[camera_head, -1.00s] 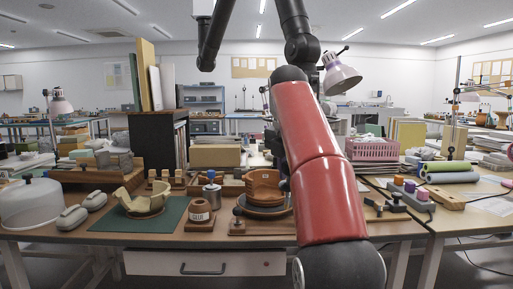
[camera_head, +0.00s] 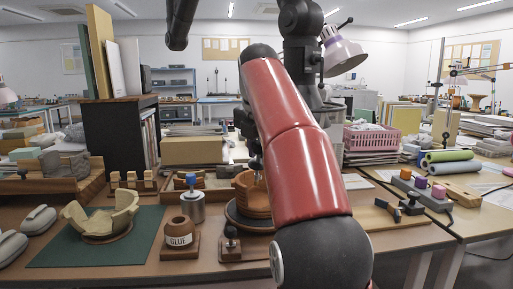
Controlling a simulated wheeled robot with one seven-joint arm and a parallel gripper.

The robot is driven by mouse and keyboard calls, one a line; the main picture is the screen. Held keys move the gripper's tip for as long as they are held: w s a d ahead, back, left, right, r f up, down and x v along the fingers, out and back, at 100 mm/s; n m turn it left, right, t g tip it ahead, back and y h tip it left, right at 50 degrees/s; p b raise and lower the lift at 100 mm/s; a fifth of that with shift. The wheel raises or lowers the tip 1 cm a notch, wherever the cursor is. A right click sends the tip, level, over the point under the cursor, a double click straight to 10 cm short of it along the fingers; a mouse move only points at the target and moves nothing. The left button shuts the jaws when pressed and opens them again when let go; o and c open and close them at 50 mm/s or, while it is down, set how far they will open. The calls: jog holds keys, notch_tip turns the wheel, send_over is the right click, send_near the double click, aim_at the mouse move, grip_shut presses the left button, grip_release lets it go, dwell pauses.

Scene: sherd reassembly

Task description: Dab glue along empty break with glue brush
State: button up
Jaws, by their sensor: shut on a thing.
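An orange-brown partial pot (camera_head: 244,194) stands on a dark round turntable (camera_head: 236,220). Its right side is hidden behind my red arm. My gripper (camera_head: 256,166) is small and partly covered by my arm. It points down at the top of this pot and is shut on the glue brush, of which hardly anything can be made out. I cannot tell whether the brush touches the break edge. The brown glue pot (camera_head: 180,241), labelled GLUE, stands left of the turntable on a block, with no brush seen in it.
A pale broken bowl (camera_head: 98,226) sits on a green mat (camera_head: 60,257) at the left. A metal can with a blue knob (camera_head: 192,205) stands behind the glue pot. Small wooden holders (camera_head: 132,182) are behind.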

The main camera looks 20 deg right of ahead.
aim_at(258, 175)
jog(key=shift+s+a+x, duration=0.15)
jog(key=shift+x, duration=0.9)
jog(key=shift+s+a+x, duration=0.1)
jog(key=shift+s+x, duration=0.05)
jog(key=shift+x, duration=0.9)
jog(key=shift+s+a+b+x, duration=0.1)
jog(key=shift+b+x, duration=0.2)
jog(key=shift+x, duration=0.4)
jog(key=shift+s+a+b+x, duration=0.15)
jog(key=shift+b+x, duration=0.1)
jog(key=shift+x, duration=0.5)
jog(key=shift+b+x, duration=0.85)
jog(key=shift+x, duration=0.05)
jog(key=shift+s+d+p, duration=0.55)
jog(key=shift+s+d, duration=0.25)
jog(key=shift+d, duration=2.45)
jog(key=w+d+p+v, duration=0.1)
jog(key=v, duration=0.7)
jog(key=shift+r+p, duration=0.35)
jog(key=shift+r, duration=0.35)
jog(key=shift+s, duration=0.1)
jog(key=shift+a, duration=0.1)
